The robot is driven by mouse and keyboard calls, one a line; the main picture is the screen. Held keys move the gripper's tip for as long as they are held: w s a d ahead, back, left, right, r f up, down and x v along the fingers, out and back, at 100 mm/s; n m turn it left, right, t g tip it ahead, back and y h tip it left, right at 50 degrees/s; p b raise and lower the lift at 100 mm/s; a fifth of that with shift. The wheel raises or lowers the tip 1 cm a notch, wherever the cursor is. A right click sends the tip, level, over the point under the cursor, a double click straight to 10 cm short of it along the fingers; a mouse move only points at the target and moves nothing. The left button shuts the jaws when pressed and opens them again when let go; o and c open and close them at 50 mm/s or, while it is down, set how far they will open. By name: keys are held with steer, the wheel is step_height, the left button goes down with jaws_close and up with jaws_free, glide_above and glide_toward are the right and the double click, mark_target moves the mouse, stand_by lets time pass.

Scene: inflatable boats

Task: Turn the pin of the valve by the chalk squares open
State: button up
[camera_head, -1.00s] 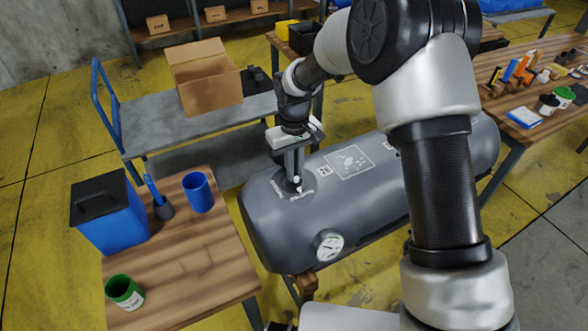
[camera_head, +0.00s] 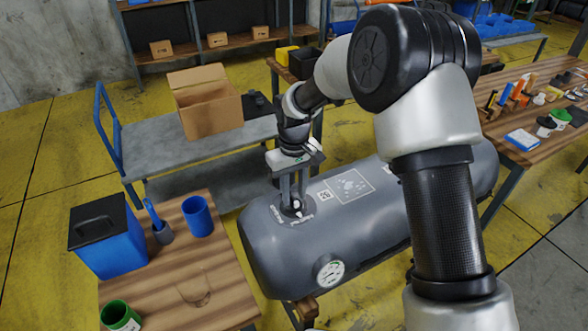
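The valve (camera_head: 297,208) sits on top of the grey inflatable tube (camera_head: 375,235), towards its left end, with white lettering around it. A small white-marked square (camera_head: 324,195) lies just right of it, then a larger outlined square with pale blotches (camera_head: 349,186). My gripper (camera_head: 293,207) points down over the valve. Its two fingers stand apart, with a small white-tipped pin between or just in front of them. I cannot tell whether the fingers touch the pin. The pin's turn position is too small to read.
A gauge (camera_head: 330,273) sticks out of the tube's front side. A wooden table (camera_head: 215,270) at left holds a blue box (camera_head: 108,240), a blue cup (camera_head: 197,216) and a green can (camera_head: 119,316). A grey cart (camera_head: 170,147) with an open carton (camera_head: 208,104) stands behind.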

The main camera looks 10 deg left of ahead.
mark_target(294, 199)
step_height(294, 199, up, 16)
steer(key=shift+r+p, duration=0.25)
steer(key=shift+p, duration=0.2)
